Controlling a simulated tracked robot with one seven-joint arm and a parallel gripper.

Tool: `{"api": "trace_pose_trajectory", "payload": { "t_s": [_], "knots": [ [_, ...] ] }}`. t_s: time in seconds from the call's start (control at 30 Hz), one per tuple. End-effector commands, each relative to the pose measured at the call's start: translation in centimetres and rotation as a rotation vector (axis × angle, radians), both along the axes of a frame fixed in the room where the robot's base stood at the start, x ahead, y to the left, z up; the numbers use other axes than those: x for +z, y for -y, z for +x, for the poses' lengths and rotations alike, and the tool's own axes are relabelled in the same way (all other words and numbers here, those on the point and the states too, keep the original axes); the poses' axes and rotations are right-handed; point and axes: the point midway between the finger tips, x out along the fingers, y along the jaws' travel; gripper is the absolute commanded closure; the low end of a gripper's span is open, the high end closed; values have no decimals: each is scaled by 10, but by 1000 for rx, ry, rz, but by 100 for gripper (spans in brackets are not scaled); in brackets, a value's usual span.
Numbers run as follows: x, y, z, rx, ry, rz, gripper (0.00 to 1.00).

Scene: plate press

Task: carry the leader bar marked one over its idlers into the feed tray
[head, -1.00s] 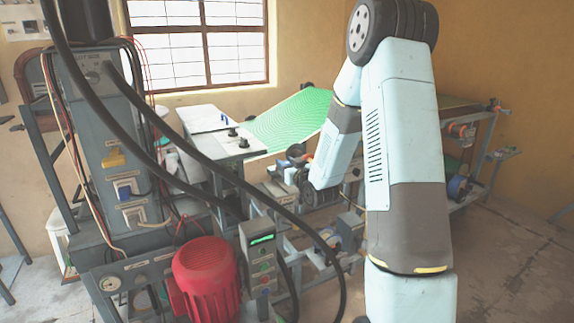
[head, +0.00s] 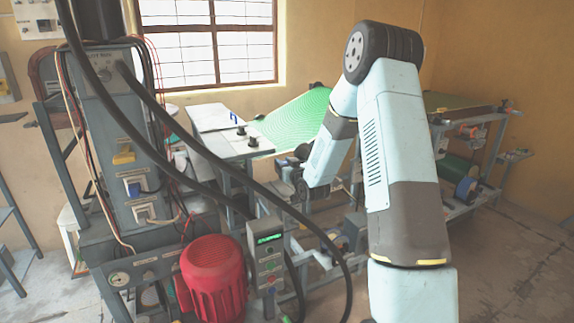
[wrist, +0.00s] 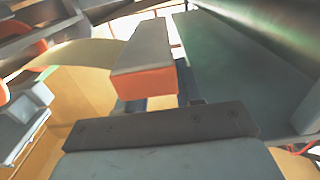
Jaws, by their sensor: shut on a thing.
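In the wrist view a grey bar with an orange end face (wrist: 145,62) lies just beyond the dark gripper body. It appears to be the leader bar, and my gripper (wrist: 160,100) is shut on it; the fingers are largely hidden by it. No number mark is readable. In the head view my forearm reaches down among the frames in the middle, and the gripper end is too small and covered to make out. The idlers and the feed tray cannot be told apart with certainty.
A green sheet (head: 297,118) slopes beside a white-topped table (head: 222,132). A red motor (head: 214,278) and a control box (head: 266,258) stand at front, with thick black hoses crossing. In the wrist view a dark green surface (wrist: 245,75) lies close right of the bar.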

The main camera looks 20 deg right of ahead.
Motion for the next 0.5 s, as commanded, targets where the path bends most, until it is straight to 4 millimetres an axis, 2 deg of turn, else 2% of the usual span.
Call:
{"api": "trace_pose_trajectory", "payload": {
  "t_s": [0.23, 0.5],
  "knots": [
    [-8, -4, 19, 0, 0, 0, 98],
    [-31, -4, 17, 0, -2, 1, 98]
  ]
}}
